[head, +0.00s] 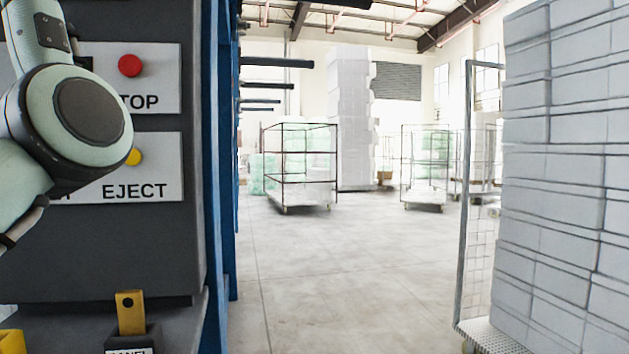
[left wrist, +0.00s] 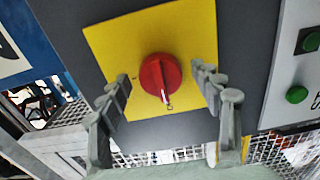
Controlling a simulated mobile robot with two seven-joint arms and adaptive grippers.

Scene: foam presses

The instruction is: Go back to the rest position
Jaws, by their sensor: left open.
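My left gripper (left wrist: 162,80) is open in the left wrist view, with one finger on each side of the picture. A red rotary knob (left wrist: 157,75) on a yellow plate (left wrist: 112,47) appears between the fingertips. Neither finger seems to touch the knob, but how far off it is I cannot tell. In the head view my left arm comes in at the left in front of the press panel (head: 160,235), and its gripper is out of the picture. My right arm and gripper show in neither view.
The panel has a red button (head: 130,66) on a plate ending "TOP" and a yellow button (head: 134,156) above "EJECT", partly behind my arm. A cart with stacked white blocks (head: 560,180) is at right. The floor (head: 350,280) between is clear.

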